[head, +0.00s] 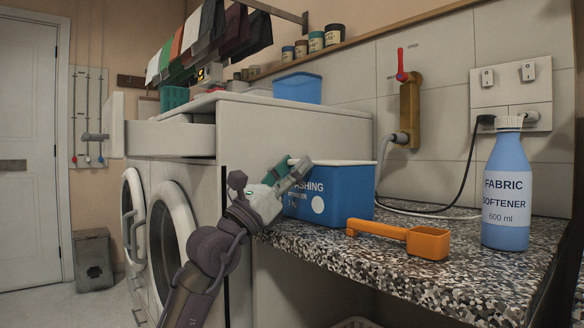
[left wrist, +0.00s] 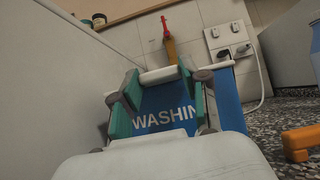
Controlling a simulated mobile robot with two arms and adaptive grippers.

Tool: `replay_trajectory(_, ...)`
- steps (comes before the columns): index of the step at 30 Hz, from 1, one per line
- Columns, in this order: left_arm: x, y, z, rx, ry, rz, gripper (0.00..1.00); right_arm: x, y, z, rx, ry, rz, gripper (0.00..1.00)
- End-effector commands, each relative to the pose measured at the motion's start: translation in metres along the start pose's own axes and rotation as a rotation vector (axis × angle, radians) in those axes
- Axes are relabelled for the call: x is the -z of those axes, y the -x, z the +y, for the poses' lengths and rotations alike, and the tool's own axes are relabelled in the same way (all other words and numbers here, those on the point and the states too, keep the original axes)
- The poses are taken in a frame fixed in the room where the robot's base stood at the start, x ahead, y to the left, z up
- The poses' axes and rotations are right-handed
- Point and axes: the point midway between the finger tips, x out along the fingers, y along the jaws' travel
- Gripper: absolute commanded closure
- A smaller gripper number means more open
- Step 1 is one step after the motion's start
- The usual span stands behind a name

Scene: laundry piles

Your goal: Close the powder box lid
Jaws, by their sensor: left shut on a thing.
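The powder box (head: 345,200) is blue with white "WASHING" lettering and stands on the speckled counter against the white appliance side. Its white lid (head: 345,163) shows as a thin, roughly level strip along the top; whether it sits fully down I cannot tell. My left gripper (head: 293,172) is at the box's upper left front edge. In the left wrist view, the gripper's teal fingers (left wrist: 160,90) stand on both sides of the box front (left wrist: 165,108), shut on the white lid (left wrist: 158,75) at its edge. The fingers hide part of the lid. My right gripper is not in view.
An orange scoop (head: 427,242) lies on the speckled counter (head: 400,270) right of the box. A blue fabric softener bottle (head: 506,195) stands farther right. A black cable and grey hose run behind. An open white drawer (head: 165,138) juts out at left.

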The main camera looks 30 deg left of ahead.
Motion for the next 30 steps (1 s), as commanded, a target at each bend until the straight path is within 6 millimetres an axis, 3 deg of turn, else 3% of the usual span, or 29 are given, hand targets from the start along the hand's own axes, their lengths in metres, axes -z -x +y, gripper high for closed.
replay_trajectory(4, 0.008, 0.001, -0.002, 0.004, 0.003, 0.018, 1.0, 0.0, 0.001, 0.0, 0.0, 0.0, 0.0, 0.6)
replay_trajectory(5, 0.008, 0.001, -0.002, 0.004, 0.003, 0.018, 0.5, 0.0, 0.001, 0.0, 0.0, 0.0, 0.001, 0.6)
replay_trajectory(9, 0.006, 0.001, -0.001, 0.003, 0.003, 0.014, 0.29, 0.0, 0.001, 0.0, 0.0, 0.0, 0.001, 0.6)
replay_trajectory(20, 0.004, 0.004, 0.0, 0.001, 0.002, 0.009, 0.29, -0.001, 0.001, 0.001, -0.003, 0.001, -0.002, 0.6)
replay_trajectory(23, 0.004, 0.015, 0.0, 0.0, 0.001, 0.009, 0.29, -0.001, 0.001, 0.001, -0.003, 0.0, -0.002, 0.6)
replay_trajectory(30, 0.005, 0.064, 0.0, 0.0, 0.002, 0.013, 0.29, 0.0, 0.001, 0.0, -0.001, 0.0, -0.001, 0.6)
